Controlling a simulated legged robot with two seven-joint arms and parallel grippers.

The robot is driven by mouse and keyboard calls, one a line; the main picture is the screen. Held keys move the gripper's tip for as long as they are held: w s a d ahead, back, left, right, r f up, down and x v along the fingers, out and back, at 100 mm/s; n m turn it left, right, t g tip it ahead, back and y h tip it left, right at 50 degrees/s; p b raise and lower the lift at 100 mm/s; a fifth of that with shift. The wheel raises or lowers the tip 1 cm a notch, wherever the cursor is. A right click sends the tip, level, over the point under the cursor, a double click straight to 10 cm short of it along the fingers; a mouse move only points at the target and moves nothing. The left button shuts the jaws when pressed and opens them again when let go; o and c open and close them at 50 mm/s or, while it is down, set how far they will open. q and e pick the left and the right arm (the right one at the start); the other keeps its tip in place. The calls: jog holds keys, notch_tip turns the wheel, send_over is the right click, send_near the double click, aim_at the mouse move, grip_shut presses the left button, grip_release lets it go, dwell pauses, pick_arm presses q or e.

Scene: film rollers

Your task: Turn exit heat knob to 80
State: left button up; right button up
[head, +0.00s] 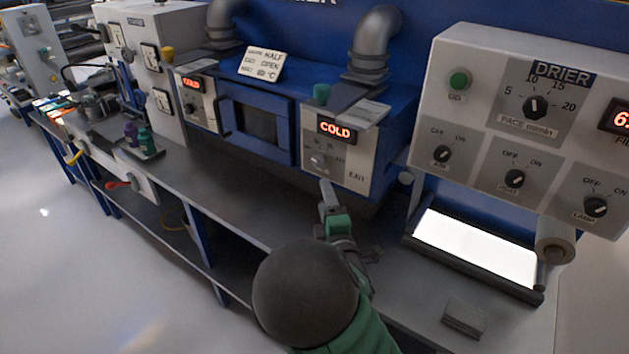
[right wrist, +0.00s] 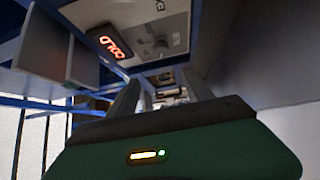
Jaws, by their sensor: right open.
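The exit heat knob (head: 320,160) is a small round grey knob on the white EXIT panel (head: 357,178), below a red display (head: 337,129) reading COLD. Its exact pointer angle is too small to read. My right gripper (head: 327,190) is just below and in front of the knob, pointing up at it, apart from it as far as I can tell. In the right wrist view the knob (right wrist: 161,46) shows beyond the open fingers (right wrist: 165,95), with the COLD display (right wrist: 115,46) to its left. My left gripper is out of view.
A DRIER control box (head: 535,120) with several black knobs juts out at the right. A bright light panel (head: 476,246) and a grey block (head: 464,317) are on the bench below it. A second COLD panel (head: 197,100) is left of the blue oven door (head: 257,122).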

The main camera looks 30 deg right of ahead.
aim_at(319, 165)
jog(key=x, duration=0.4)
jog(key=d+x, duration=0.1)
jog(key=x, duration=0.4)
jog(key=s+d+f+x, duration=0.1)
jog(key=x, duration=0.4)
jog(key=shift+d, duration=0.25)
jog(key=shift+w+a+r, duration=0.15)
jog(key=shift+w+a, duration=0.05)
jog(key=shift+w, duration=0.1)
jog(key=shift+w+a+r, duration=0.1)
jog(key=shift+w+a, duration=0.15)
jog(key=shift+a, duration=0.35)
jog(key=shift+d, duration=0.65)
jog(key=c, duration=0.6)
jog(key=shift+s+d, duration=0.1)
jog(key=shift+c, duration=1.1)
grip_shut()
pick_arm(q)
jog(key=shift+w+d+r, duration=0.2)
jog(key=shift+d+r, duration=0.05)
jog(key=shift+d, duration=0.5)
pick_arm(e)
jog(key=shift+a+f, duration=0.25)
jog(key=shift+f, duration=0.05)
